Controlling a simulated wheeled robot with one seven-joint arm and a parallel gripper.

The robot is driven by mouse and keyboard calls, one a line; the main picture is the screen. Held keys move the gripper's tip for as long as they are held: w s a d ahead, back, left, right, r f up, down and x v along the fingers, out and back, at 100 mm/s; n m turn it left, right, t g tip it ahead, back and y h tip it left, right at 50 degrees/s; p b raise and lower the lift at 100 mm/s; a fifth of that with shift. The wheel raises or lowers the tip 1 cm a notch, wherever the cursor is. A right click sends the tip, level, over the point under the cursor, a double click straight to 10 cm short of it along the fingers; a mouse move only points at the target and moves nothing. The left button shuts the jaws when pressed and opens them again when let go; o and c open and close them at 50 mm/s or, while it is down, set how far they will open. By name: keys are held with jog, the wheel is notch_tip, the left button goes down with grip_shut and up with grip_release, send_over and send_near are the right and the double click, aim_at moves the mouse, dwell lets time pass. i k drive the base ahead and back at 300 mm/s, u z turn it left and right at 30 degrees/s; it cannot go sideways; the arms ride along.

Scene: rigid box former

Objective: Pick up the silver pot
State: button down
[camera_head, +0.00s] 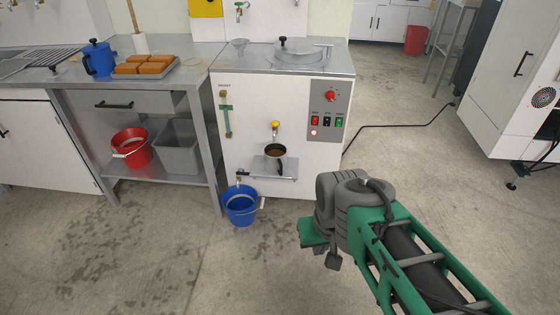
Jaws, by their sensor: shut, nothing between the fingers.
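A small silver pot (275,150) with a dark handle and brown contents stands on the little shelf at the front of the white machine, under a yellow-knobbed tap (275,126). My gripper (333,262) is in front of the machine, to the right of and nearer than the pot, and clear of it. It is shut and empty, with dark tips pointing down. My green and grey arm hides part of the floor.
A blue bucket (241,207) stands on the floor below. A bench (190,62) at left carries a blue pitcher (98,58). Floor between is clear.

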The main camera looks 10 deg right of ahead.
aim_at(275, 154)
jog(key=z, duration=1.45)
jog(key=i, duration=0.85)
jog(key=u, duration=3.75)
jog(key=i, duration=0.5)
jog(key=z, duration=0.1)
